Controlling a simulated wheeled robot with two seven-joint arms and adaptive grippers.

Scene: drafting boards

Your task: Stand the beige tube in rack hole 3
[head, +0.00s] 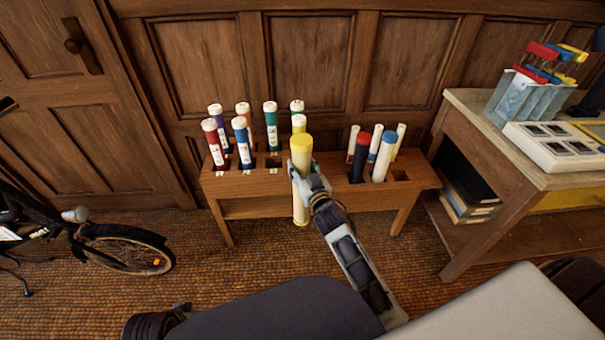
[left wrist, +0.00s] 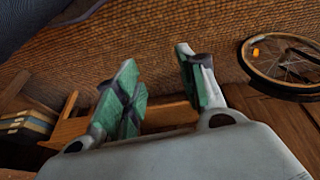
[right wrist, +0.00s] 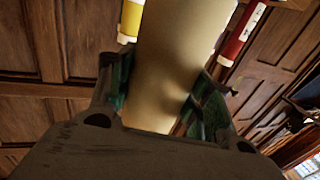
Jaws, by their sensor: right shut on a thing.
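The beige tube (head: 301,188) has a yellow top cap and stands roughly upright in the air in front of the rack. In the right wrist view the tube (right wrist: 170,55) fills the space between the fingers. The wooden rack (head: 262,187) is a low bench with square holes, and the tube hides part of its middle. I cannot read the hole numbers on the small labels at its front edge. My left gripper (left wrist: 160,75) is open and empty in the left wrist view.
A red tube (head: 214,148), a blue tube (head: 243,145) and several others stand in the rack's left half. A bicycle (head: 120,250) is at left, a workbench (head: 480,130) at right.

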